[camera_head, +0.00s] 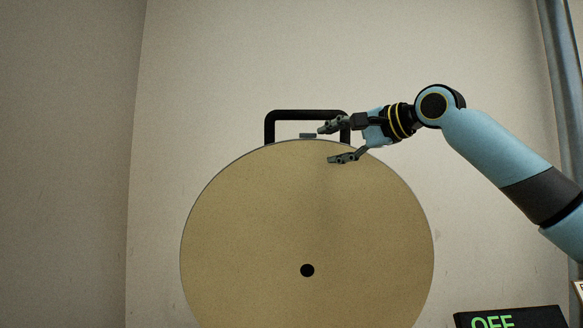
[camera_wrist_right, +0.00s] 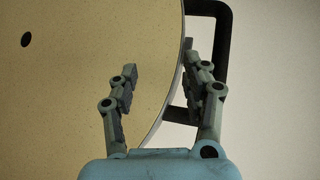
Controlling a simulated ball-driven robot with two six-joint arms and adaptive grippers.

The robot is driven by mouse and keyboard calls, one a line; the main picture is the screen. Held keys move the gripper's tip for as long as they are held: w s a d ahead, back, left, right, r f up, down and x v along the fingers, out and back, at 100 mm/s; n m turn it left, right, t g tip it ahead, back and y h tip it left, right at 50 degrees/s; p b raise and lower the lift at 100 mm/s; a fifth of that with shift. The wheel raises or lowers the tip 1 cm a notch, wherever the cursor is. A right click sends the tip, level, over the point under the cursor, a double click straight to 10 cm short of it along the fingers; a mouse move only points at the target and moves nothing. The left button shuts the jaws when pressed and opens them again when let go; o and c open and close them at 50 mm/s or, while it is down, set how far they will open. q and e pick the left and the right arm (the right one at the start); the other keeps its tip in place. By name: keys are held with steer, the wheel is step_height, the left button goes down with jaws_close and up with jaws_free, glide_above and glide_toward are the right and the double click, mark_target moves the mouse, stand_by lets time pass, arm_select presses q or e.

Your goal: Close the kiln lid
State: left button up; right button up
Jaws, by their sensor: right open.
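The kiln lid (camera_head: 300,220) stands raised as a large tan disc with a dark hole near its lower middle. A black handle (camera_head: 290,115) rises from its top edge. My right gripper (camera_head: 335,143) is open at the lid's upper right edge, one finger above the rim and one lower, in front of the tan face. In the right wrist view, the lid (camera_wrist_right: 80,70) fills the left, and its rim passes between the open fingers (camera_wrist_right: 162,80). The handle (camera_wrist_right: 222,50) shows behind the finger on the right. Contact with the rim cannot be told. My left gripper is not in view.
A grey vertical post (camera_head: 562,60) stands at the right edge. The plain wall (camera_head: 230,60) behind is bare, and the space left of the lid is clear.

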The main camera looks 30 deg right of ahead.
steer(key=m+t, duration=0.1)
steer(key=m, duration=0.1)
glide_toward(313, 112)
steer(key=w, duration=0.1)
steer(key=shift+y, duration=0.4)
steer(key=p+x, duration=0.5)
steer(key=x, duration=0.4)
steer(key=shift+w+f, duration=0.1)
steer(key=shift+w, duration=0.2)
steer(key=shift+w+a+f+p, duration=0.15)
steer(key=shift+w+p, duration=0.15)
steer(key=shift+w, duration=0.3)
steer(key=shift+f, duration=0.1)
jaws_close()
